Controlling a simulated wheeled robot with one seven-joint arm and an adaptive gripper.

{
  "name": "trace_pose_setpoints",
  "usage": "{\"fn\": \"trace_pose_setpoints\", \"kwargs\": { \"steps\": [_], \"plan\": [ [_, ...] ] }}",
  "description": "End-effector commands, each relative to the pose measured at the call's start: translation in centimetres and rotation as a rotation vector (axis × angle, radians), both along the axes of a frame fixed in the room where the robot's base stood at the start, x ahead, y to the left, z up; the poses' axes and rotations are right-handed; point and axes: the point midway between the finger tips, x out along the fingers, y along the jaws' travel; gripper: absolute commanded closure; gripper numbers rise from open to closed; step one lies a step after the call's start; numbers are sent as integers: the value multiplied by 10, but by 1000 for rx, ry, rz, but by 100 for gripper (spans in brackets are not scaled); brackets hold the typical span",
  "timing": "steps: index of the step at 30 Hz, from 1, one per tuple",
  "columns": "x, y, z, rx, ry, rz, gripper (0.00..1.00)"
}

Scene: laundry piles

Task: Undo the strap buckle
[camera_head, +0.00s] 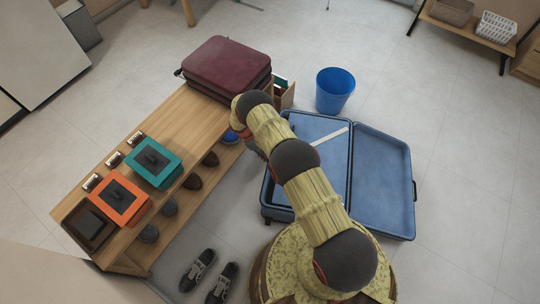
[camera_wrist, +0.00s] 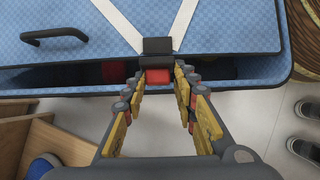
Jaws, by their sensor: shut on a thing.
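The open blue suitcase (camera_head: 383,180) lies on the floor, its lid folded out to the right. A white strap (camera_head: 330,136) crosses its left half. In the wrist view two white strap arms (camera_wrist: 184,22) meet in a V at a black buckle (camera_wrist: 157,45) with a red part (camera_wrist: 157,77) on its near side. My gripper (camera_wrist: 158,70) has its yellow-padded fingers on either side of the buckle's near end, shut on it. In the head view my arm hides the gripper and buckle. I cannot tell whether the buckle halves are joined.
A wooden bench (camera_head: 185,109) with boxes and a maroon suitcase (camera_head: 228,68) stands left of the blue suitcase. A blue bin (camera_head: 334,91) stands behind it. Shoes (camera_head: 198,270) lie on the floor in front. Floor to the right is clear.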

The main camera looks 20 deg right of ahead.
Motion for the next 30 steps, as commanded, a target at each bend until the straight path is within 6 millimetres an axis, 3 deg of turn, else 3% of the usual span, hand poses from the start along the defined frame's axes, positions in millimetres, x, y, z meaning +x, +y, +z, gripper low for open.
{"fn": "trace_pose_setpoints", "kwargs": {
  "steps": [1, 13, 14, 21, 30],
  "plan": [
    [10, -1, 3, -3, -16, 6, 97],
    [12, -1, 4, -6, -16, 7, 97],
    [13, -1, 4, -6, -18, 6, 71],
    [10, -1, 3, -6, -12, 5, 58],
    [5, 0, 2, -7, -3, 3, 58]
  ]
}}
